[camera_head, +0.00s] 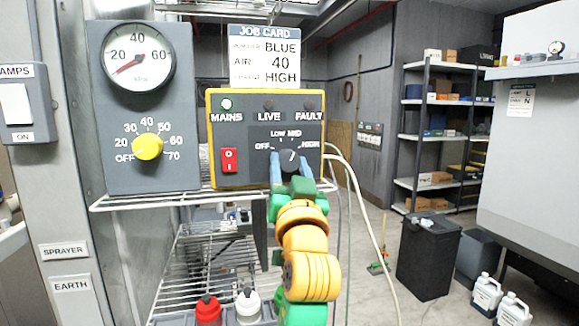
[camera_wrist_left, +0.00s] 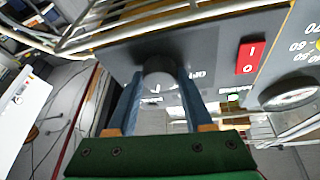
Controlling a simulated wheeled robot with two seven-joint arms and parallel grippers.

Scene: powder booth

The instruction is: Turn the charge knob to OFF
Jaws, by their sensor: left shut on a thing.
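The charge knob (camera_head: 290,158) is a dark round knob on the grey control panel (camera_head: 240,178), under the scale OFF, LOW, MID, HIGH. Its small light mark seems to point upward near MID; the exact setting is hard to read. My left gripper (camera_head: 290,166) reaches up from below, with its blue fingers on either side of the knob and shut on it. In the left wrist view the knob (camera_wrist_left: 159,70) sits between the two fingertips, and the fingers hide part of the panel lettering. My right gripper is not in view.
A red rocker switch (camera_head: 229,160) is left of the knob. A yellow dial (camera_head: 148,147) and gauge (camera_head: 139,57) are on the panel farther left. A job card (camera_head: 264,57) reading BLUE, 40, HIGH stands above. A wire shelf (camera_head: 140,201) runs below, holding bottles lower down.

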